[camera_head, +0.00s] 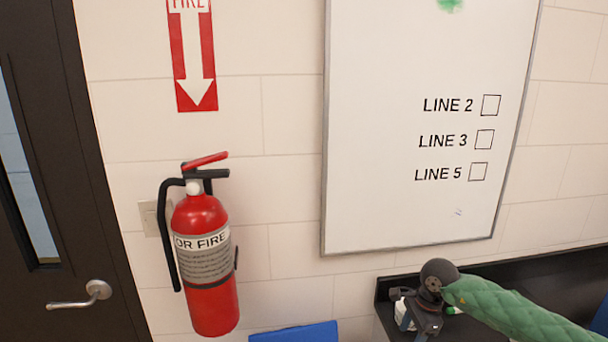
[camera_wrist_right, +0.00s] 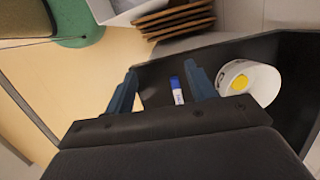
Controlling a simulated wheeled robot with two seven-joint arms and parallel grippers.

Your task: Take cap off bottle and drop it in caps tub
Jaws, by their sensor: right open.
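My right gripper (camera_wrist_right: 161,70) is open, with its two blue fingers apart. In the head view the right gripper (camera_head: 425,325) is over the black counter at the lower right. Between the fingers, nearer the right one, shows a small white item with a blue end (camera_wrist_right: 177,90); I cannot tell whether it is the bottle with its cap. It does not appear gripped. To the right of the fingers, a white round tub (camera_wrist_right: 262,78) lies open toward the camera with a yellow disc, perhaps a cap, inside. My left gripper is not in view.
A black counter (camera_head: 545,268) with a raised edge runs along the wall. Brown boards (camera_wrist_right: 180,18) are stacked beyond the gripper. A red fire extinguisher (camera_head: 200,250) and a whiteboard (camera_head: 400,60) hang on the wall. A blue object (camera_head: 295,333) is at the bottom.

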